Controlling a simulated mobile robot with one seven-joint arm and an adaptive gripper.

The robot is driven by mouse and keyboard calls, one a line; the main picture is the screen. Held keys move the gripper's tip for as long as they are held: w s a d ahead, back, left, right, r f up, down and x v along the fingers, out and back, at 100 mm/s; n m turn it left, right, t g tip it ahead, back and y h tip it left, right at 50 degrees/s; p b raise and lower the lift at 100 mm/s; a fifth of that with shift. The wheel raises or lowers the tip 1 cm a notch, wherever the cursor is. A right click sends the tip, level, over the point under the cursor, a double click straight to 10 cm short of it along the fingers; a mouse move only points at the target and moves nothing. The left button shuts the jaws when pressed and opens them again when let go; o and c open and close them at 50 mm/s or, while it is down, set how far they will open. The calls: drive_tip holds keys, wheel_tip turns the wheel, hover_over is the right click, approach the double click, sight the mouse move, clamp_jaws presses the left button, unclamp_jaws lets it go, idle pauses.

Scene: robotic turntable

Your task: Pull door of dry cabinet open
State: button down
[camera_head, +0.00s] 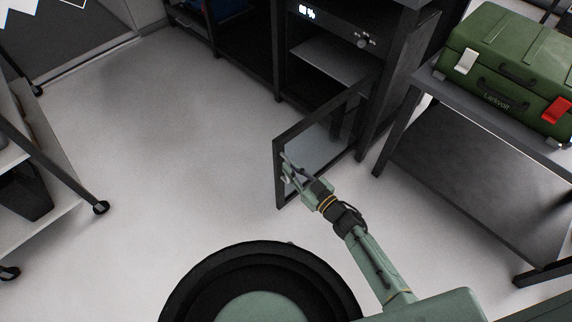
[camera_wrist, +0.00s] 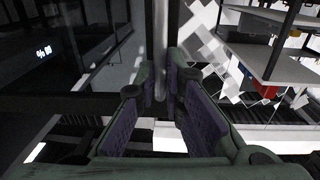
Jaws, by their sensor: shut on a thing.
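The dry cabinet (camera_head: 335,48) is black, with a lit display and a knob on its top panel. Its glass door (camera_head: 318,146) has a dark frame and stands swung well out from the cabinet front. My gripper (camera_head: 288,167) is at the door's free edge in the head view, shut on the door handle. In the wrist view, my gripper (camera_wrist: 160,84) has its purple-padded fingers on either side of a vertical grey handle bar (camera_wrist: 161,50). The fingers hide part of the handle.
A dark table (camera_head: 455,165) with a green case (camera_head: 515,70) stands right of the cabinet. A white shelf cart (camera_head: 50,190) on casters stands at the left. The pale floor (camera_head: 170,130) between cart and door is clear.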

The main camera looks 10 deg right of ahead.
drive_tip(key=shift+s+d+h, duration=0.2)
drive_tip(key=shift+d+h, duration=0.1)
drive_tip(key=shift+d, duration=0.95)
drive_tip(key=c, duration=1.8)
unclamp_jaws()
drive_tip(key=shift+o, duration=0.5)
drive_tip(key=shift+a, duration=0.15)
drive_tip(key=shift+a, duration=0.3)
wheel_tip(320, 180, up, 10)
